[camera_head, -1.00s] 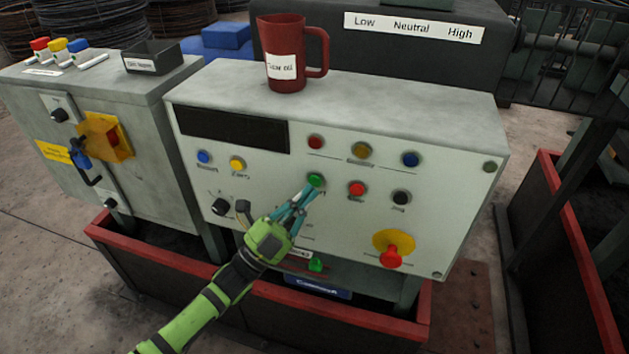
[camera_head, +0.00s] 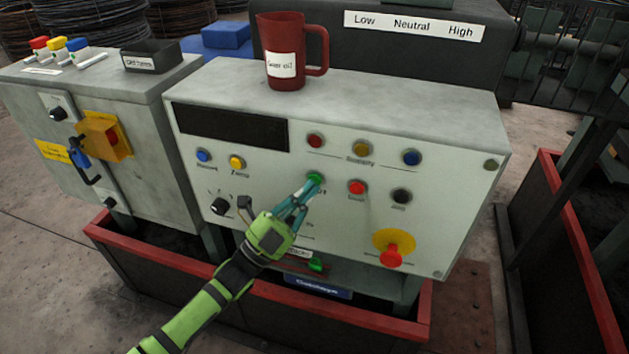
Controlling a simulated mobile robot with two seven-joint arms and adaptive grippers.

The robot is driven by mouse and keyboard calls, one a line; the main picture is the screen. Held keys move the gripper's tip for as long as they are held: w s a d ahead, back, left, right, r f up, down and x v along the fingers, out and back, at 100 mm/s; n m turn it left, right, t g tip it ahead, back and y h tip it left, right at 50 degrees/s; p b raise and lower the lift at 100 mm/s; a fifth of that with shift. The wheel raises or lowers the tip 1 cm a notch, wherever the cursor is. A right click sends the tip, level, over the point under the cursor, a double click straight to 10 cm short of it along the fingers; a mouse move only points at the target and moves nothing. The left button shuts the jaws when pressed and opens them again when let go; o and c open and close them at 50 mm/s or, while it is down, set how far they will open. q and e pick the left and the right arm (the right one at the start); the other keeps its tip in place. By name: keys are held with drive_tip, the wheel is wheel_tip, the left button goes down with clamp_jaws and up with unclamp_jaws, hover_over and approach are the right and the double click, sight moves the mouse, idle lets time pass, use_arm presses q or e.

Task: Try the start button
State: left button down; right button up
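The green start button (camera_head: 315,179) sits in the middle of the sloped control panel (camera_head: 340,229), left of a red button (camera_head: 357,187). My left gripper (camera_head: 310,188) reaches up to it from below left. Its teal fingers look close together, with the tips at the lower edge of the green button. I cannot tell whether they touch it or hold anything between them. The button's top still shows. The label under it is mostly covered by the fingers. My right gripper is not in view.
A black button (camera_head: 401,196) and a red mushroom button on a yellow plate (camera_head: 392,240) are to the right. A selector knob (camera_head: 220,206) is left of my gripper. A red jug (camera_head: 284,60) stands on top. Red-rimmed troughs (camera_head: 190,256) lie below.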

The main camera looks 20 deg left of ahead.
use_arm(q)
drive_tip(key=shift+w, duration=0.35)
idle(0.7)
idle(0.4)
drive_tip(key=shift+s, duration=0.8)
drive_tip(key=s+p, duration=0.2)
drive_tip(key=s, duration=0.3)
drive_tip(key=shift+a+p, duration=0.1)
drive_tip(key=shift+p, duration=0.2)
idle(0.4)
